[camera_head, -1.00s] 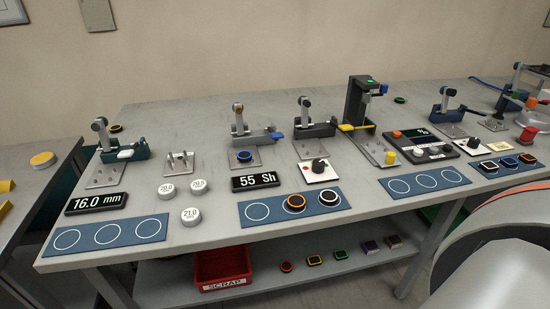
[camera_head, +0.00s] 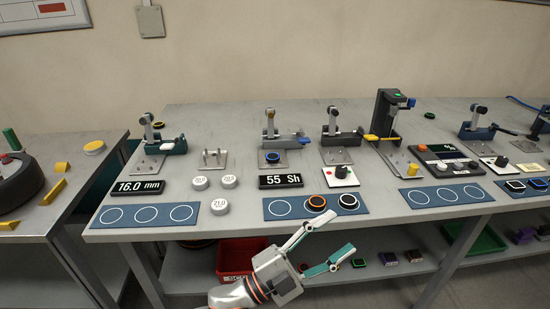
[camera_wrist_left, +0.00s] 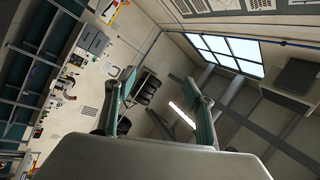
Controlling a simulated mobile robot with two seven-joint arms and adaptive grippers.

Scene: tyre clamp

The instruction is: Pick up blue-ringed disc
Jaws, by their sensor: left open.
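A blue-ringed dark disc (camera_head: 272,157) sits on the metal base plate of the second clamp from the left, on the grey bench. Another dark disc with a blue ring (camera_head: 516,185) lies on the blue mat at the right edge. My left gripper (camera_head: 336,238) is open and empty in front of the bench's front edge, below and to the right of the clamped-station disc and well apart from it. Its spread fingers also show in the left wrist view (camera_wrist_left: 160,80), with no disc between them. My right gripper is not in view.
An orange-ringed disc (camera_head: 316,202) and a white-ringed disc (camera_head: 348,200) lie on the middle blue mat (camera_head: 283,208). White round weights (camera_head: 220,207) and a "55 Sh" display (camera_head: 280,181) stand nearby. A red bin (camera_head: 240,256) is on the lower shelf, partly behind my arm.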

